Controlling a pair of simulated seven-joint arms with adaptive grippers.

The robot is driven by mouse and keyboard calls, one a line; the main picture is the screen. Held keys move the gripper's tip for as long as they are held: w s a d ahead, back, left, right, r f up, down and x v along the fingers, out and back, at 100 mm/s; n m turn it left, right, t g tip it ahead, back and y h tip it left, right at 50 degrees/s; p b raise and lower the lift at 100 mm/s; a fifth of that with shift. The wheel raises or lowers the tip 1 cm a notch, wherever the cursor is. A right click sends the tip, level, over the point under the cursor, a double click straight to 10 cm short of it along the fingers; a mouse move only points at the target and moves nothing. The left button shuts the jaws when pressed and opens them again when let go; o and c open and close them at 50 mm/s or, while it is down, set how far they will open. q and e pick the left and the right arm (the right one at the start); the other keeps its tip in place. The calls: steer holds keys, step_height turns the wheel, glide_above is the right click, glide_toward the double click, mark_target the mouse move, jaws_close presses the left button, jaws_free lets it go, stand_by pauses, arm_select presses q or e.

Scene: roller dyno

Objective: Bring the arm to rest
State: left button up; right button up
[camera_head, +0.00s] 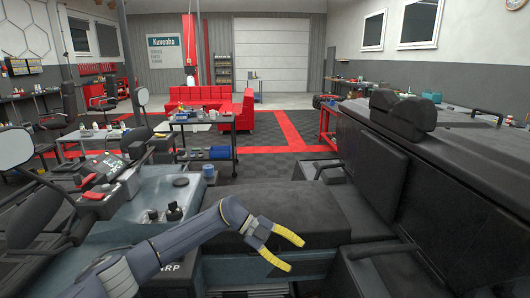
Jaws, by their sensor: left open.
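My left arm (178,240) comes in from the lower left and reaches toward the middle of the view. Its gripper (287,252) has two yellow fingers spread apart, with nothing between them. It hangs over or in front of the dark seat-like surface (300,215); I cannot tell whether it touches it. My right gripper is not in view.
A grey-blue console (160,190) with knobs stands at the left, beside controls and mirrors. A large dark seat back (395,180) fills the right. Behind are a tool cart (205,128), a red sofa (205,95) and open tiled floor (275,165).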

arm_select(q)
steer(key=s+d+r+n+t+h, duration=0.4)
steer(key=d+t+h, duration=0.3)
steer(key=t+h, duration=0.15)
steer(key=s+a+f+n+t+y, duration=0.1)
steer(key=a+f+n+t+y, duration=0.2)
steer(key=a+n+t+y, duration=0.6)
steer(key=a+f+n+t+y, duration=0.4)
steer(key=a+n+t+y, duration=0.15)
steer(key=a, duration=0.65)
steer(key=s+a+f+n+g+y, duration=0.45)
steer(key=s+a+f+y, duration=0.25)
steer(key=s+a+f, duration=0.55)
steer(key=s+a+f+g+y, duration=0.2)
steer(key=s+a+g, duration=0.3)
steer(key=s, duration=0.4)
steer(key=s+a+f+g+y, duration=0.1)
steer(key=s+a+g, duration=0.2)
steer(key=s+a, duration=0.55)
steer(key=s+d+f+g+h, duration=0.1)
steer(key=d+f, duration=0.2)
steer(key=f, duration=1.2)
steer(key=s+d+f+g+h, duration=0.2)
steer(key=d+f, duration=0.1)
steer(key=f, duration=1.2)
steer(key=s+f+n+g+h, duration=0.1)
steer(key=s+f+n+g, duration=0.1)
steer(key=s+f, duration=2)
steer(key=shift+d+n, duration=0.25)
steer(key=shift+n, duration=0.25)
